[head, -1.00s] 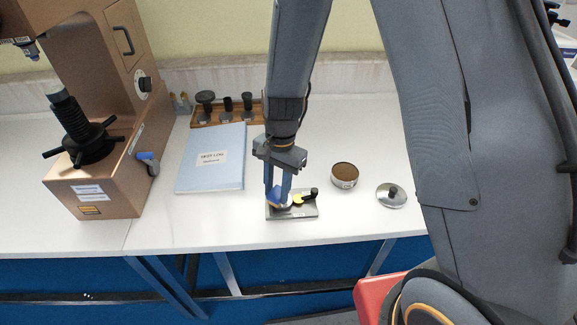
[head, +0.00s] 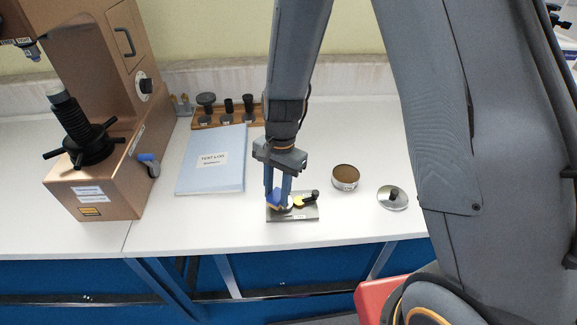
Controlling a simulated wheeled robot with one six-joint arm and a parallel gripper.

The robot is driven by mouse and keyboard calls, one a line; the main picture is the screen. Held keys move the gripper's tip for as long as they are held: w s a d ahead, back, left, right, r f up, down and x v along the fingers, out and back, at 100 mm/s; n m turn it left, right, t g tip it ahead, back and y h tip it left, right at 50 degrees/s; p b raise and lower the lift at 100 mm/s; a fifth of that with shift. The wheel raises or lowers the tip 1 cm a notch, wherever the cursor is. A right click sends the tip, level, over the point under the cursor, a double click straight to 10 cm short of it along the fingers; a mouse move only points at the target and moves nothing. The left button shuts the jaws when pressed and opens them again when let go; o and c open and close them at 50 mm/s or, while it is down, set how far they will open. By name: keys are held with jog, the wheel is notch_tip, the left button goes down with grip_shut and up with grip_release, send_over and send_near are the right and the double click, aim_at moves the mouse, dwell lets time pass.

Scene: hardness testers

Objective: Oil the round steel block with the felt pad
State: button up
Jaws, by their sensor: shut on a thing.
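My gripper (head: 278,196) points down over a grey plate (head: 292,215) near the front of the white table. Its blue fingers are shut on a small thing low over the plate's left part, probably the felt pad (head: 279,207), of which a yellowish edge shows. The round steel block is mostly hidden behind the fingers and the pad. I cannot tell whether the pad touches it. A black-handled clamp with a yellow part (head: 304,200) sits on the plate's right part.
An open round tin (head: 345,177) with a brown inside stands right of the plate, its lid (head: 392,197) farther right. A blue test log (head: 211,159) lies behind left. A wooden rack (head: 227,117) stands at the back. The copper-coloured hardness tester (head: 110,180) is at left.

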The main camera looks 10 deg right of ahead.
jog(key=shift+s+a, duration=0.1)
jog(key=shift+a, duration=0.1)
jog(key=d, duration=0.2)
jog(key=w+d, duration=0.1)
jog(key=d, duration=0.1)
jog(key=shift+p, duration=0.35)
jog(key=shift+w, duration=0.1)
jog(key=a, duration=0.2)
jog(key=s+a+p, duration=0.1)
jog(key=a, duration=0.1)
jog(key=shift+s+a+r+p, duration=0.1)
jog(key=shift+s+r+p, duration=0.05)
jog(key=shift+r+p, duration=0.6)
jog(key=shift+r, duration=0.45)
jog(key=shift+r+p, duration=0.35)
notch_tip(320, 180, up, 5)
jog(key=p, duration=0.4)
